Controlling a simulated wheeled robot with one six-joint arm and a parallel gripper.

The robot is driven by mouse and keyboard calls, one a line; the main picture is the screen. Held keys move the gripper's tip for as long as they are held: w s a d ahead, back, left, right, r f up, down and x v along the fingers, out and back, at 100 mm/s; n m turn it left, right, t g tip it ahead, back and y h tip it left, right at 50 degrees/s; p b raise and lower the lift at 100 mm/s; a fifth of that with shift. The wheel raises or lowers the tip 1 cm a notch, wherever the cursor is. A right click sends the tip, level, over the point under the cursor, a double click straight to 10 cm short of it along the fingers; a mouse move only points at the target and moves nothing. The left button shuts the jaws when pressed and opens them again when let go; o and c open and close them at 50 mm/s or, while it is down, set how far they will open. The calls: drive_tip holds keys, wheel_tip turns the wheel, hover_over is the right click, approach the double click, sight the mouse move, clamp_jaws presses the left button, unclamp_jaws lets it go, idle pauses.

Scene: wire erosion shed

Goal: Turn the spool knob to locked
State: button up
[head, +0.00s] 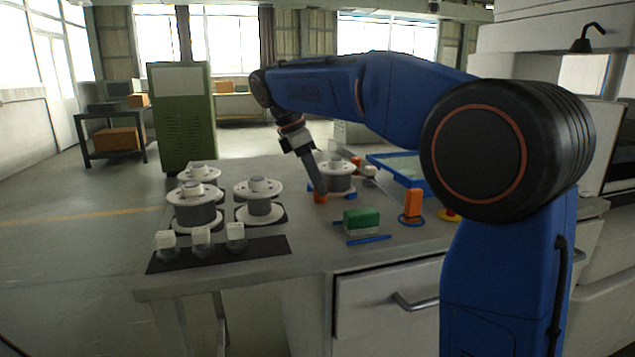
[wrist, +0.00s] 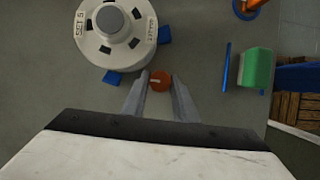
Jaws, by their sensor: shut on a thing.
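The orange spool knob (head: 320,197) stands on the bench beside a white-flanged spool (head: 338,168) on a blue holder (head: 345,190). In the wrist view the knob (wrist: 160,81) is round with a pale mark running roughly across the picture. The spool (wrist: 114,32) is at its upper left, with "SET 5" on its face. My gripper (head: 319,190) reaches down to the knob. In the wrist view my gripper (wrist: 160,88) has one finger on each side of the knob and is shut on it. No locked or unlocked label is readable.
A green block (head: 362,220), a blue pen-like stick (head: 369,239) and an orange item (head: 411,205) lie to the right. A blue tray (head: 418,188) is behind. Several spools (head: 197,214) and a dark mat (head: 268,250) with small jars are left. The bench's front middle is clear.

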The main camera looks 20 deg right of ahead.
drive_tip(key=m, duration=0.2)
drive_tip(key=m+g, duration=0.1)
drive_tip(key=m, duration=0.1)
drive_tip(key=m+g+y, duration=0.1)
drive_tip(key=m, duration=0.1)
drive_tip(key=shift+w+m, duration=0.25)
drive_tip(key=shift+m, duration=0.05)
drive_tip(key=shift+g, duration=0.3)
drive_tip(key=o, duration=1.1)
drive_tip(key=shift+c, duration=0.2)
